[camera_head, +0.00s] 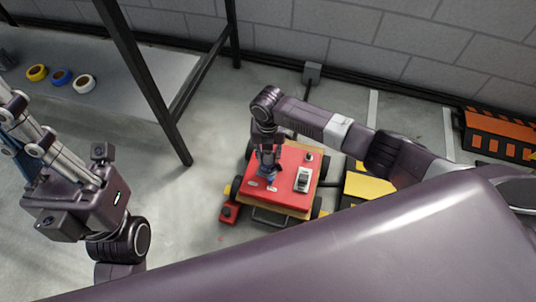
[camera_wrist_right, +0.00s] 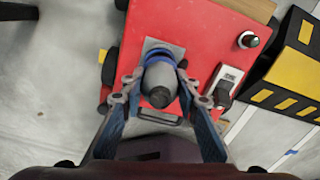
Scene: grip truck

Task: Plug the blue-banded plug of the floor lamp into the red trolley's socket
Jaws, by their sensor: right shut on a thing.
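The red trolley (camera_head: 288,163) stands on the floor in the middle of the head view. Its red top (camera_wrist_right: 205,28) fills the middle of the right wrist view. My right gripper (camera_head: 268,172) points down over the left part of this top. In the right wrist view, its fingers (camera_wrist_right: 162,88) are closed on the sides of the grey plug (camera_wrist_right: 158,84) with a blue band. The plug is over a grey socket plate (camera_wrist_right: 176,49); how deep it sits is hidden. I see no lamp.
The trolley top also carries a white-plated switch (camera_head: 303,179) and a small knob (camera_head: 310,157). A yellow-and-black block (camera_head: 368,186) stands right of the trolley. A grey table (camera_head: 125,85) with yellow, blue and white rolls is at upper left. Floor between table and trolley is clear.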

